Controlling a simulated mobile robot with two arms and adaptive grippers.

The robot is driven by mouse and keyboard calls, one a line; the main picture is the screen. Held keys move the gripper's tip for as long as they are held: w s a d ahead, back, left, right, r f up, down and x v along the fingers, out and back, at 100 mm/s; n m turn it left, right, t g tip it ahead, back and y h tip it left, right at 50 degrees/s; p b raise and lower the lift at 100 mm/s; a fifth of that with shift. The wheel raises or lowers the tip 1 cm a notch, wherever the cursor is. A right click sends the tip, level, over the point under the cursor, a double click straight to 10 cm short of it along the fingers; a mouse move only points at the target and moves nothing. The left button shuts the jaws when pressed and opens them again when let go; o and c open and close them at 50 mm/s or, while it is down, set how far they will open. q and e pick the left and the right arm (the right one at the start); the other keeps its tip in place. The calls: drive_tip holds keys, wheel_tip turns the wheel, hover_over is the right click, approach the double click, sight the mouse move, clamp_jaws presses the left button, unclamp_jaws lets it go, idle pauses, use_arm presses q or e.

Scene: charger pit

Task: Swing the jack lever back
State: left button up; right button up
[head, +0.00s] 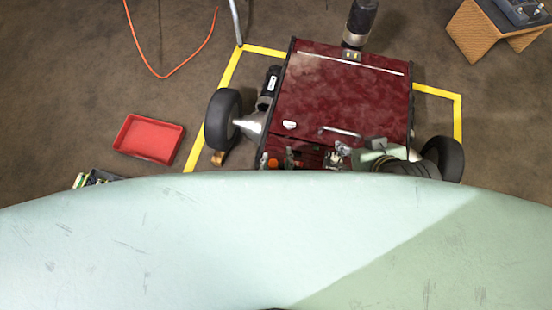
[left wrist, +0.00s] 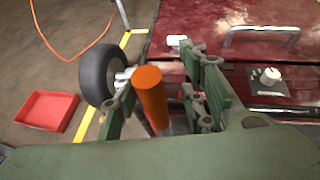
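An orange lever handle (left wrist: 150,95) stands up between the green fingers of my left gripper (left wrist: 160,82) in the left wrist view. The fingers are apart, with a visible gap on the lever's right side. In the head view the orange handle (head: 265,160) is small, at the near left edge of the dark red cart (head: 340,90). My left gripper (head: 281,161) shows beside it, partly hidden by my pale green body. A pale green part with a black sleeve at the cart's near right seems to be my right arm; its fingers are not clear.
The cart has a metal handle (head: 340,132), a left wheel (head: 223,120) and a right wheel (head: 443,158). Yellow tape (head: 437,91) marks the floor around it. A red tray (head: 149,138) lies at left. An orange cable (head: 165,75) lies beyond. Floor at left is mostly free.

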use_arm(q)
drive_tip(key=shift+f, duration=0.1)
drive_tip(key=shift+s+a, duration=0.1)
drive_tip(key=shift+s, duration=0.2)
drive_tip(key=v, duration=0.7)
drive_tip(key=shift+w, duration=0.1)
